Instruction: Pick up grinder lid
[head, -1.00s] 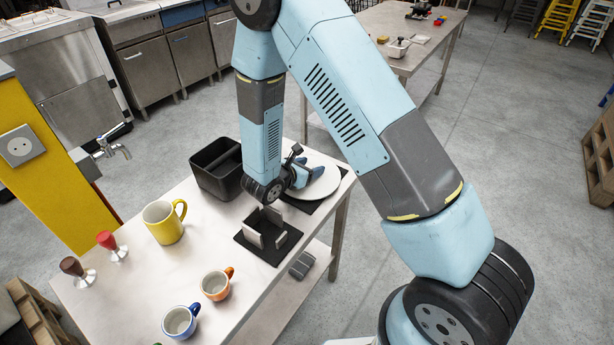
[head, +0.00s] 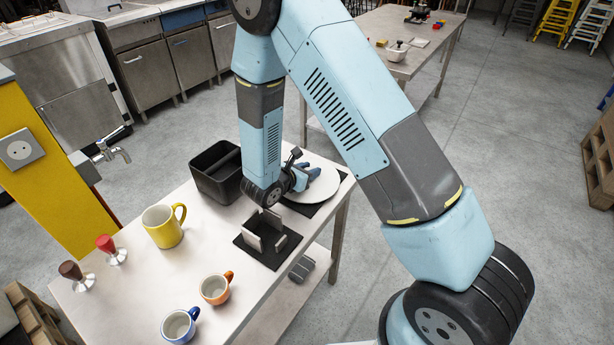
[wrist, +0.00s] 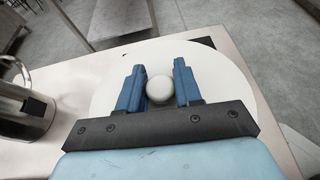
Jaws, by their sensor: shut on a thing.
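The grinder lid, a wide pale disc (head: 322,190) with a round white knob (wrist: 159,89), is at the far right end of the near table. My gripper (wrist: 159,88) has its two blue fingers on either side of the knob and is shut on it. In the head view my gripper (head: 306,177) reaches over the disc from the left, and my wrist hides part of it. A dark mat shows beneath the disc's edge. I cannot tell whether the lid is raised off it.
A black bin (head: 215,185) stands left of my wrist. A black mat with an upright-walled holder (head: 268,240) lies in front. A yellow mug (head: 163,226), orange-handled cup (head: 215,289) and blue-handled cup (head: 179,324) stand farther left and nearer. A metal vessel (wrist: 25,110) is close by.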

